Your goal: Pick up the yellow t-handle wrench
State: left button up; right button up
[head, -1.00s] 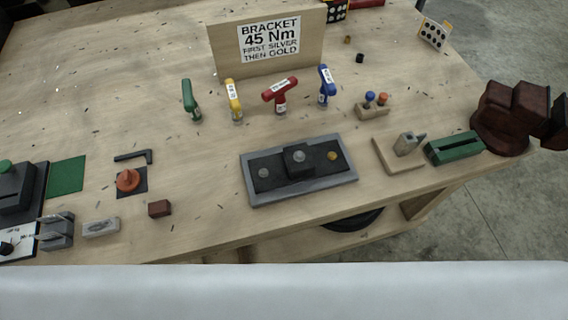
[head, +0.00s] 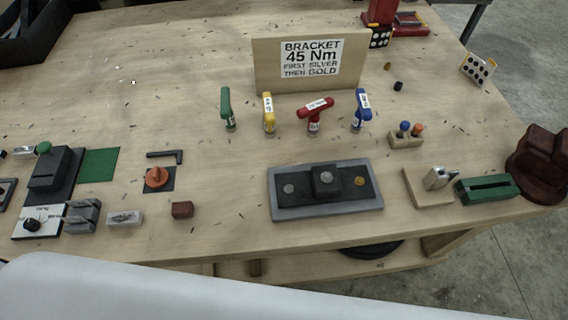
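The yellow t-handle wrench (head: 268,113) stands upright on the wooden workbench, in a row of several t-handle wrenches in front of the sign board. The green wrench (head: 227,109) stands to its left. The red wrench (head: 315,114) and the blue wrench (head: 361,110) stand to its right. The yellow wrench has a white label on its handle, too small to read. Neither of my grippers shows in the head view.
A sign board (head: 311,62) reading "BRACKET 45 Nm FIRST SILVER THEN GOLD" stands behind the wrenches. A grey bracket tray (head: 283,212) lies in front of them. A wooden block with blue and orange knobs (head: 406,141) is at right. The bench left of the green wrench is mostly clear.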

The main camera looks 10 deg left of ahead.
aim_at(269, 119)
jog(key=k+j+z, duration=0.1)
jog(key=z, duration=0.25)
jog(key=k+z, duration=0.4)
jog(key=i, duration=0.1)
